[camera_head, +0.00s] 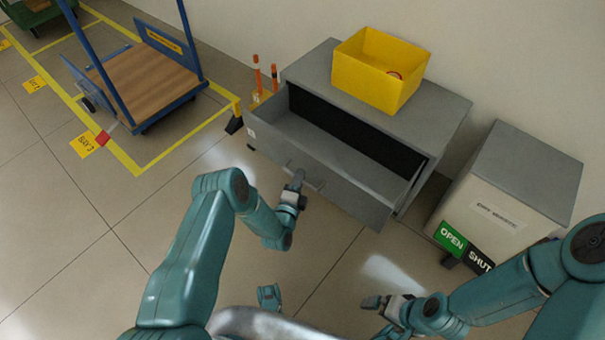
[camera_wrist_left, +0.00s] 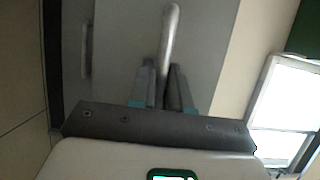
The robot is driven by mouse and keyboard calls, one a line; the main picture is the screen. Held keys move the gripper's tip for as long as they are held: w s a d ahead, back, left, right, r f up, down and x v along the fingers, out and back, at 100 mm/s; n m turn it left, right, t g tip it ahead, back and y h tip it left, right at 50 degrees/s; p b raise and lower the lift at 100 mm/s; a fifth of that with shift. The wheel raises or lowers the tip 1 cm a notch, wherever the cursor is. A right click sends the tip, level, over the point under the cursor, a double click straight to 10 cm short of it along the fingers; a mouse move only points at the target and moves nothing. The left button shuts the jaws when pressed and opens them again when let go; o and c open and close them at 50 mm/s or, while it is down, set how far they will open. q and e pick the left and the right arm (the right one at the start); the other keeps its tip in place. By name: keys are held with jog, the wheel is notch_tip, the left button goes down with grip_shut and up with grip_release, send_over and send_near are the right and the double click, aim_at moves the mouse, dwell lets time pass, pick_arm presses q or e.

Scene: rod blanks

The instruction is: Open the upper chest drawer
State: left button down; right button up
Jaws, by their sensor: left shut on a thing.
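The grey chest (camera_head: 445,110) stands against the wall with its upper drawer (camera_head: 345,180) pulled well out. The visible inside of the drawer looks empty. My left gripper (camera_head: 298,180) is at the drawer front, shut on the drawer handle (camera_head: 317,184). In the left wrist view the bar handle (camera_wrist_left: 171,40) runs down between the two fingers of the left gripper (camera_wrist_left: 162,85). A second handle (camera_wrist_left: 86,45) shows there to the left. My right gripper (camera_head: 372,302) is low, apart from the chest; its finger gap is unclear.
A yellow bin (camera_head: 372,75) stands on the chest. A grey-topped cabinet (camera_head: 515,170) with OPEN and SHUT signs stands to the right. A wooden-decked blue cart (camera_head: 145,80) stands inside yellow floor lines at upper left. Orange-tipped posts (camera_head: 274,75) stand beside the chest.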

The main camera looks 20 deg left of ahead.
pick_arm(q)
jog(key=shift+s+a, duration=0.15)
jog(key=shift+s, duration=0.25)
jog(key=c, duration=1.2)
grip_release()
jog(key=shift+o, duration=0.2)
jog(key=shift+s, duration=0.1)
jog(key=s+p, duration=0.4)
jog(key=s, duration=1.2)
jog(key=shift+d+p, duration=0.4)
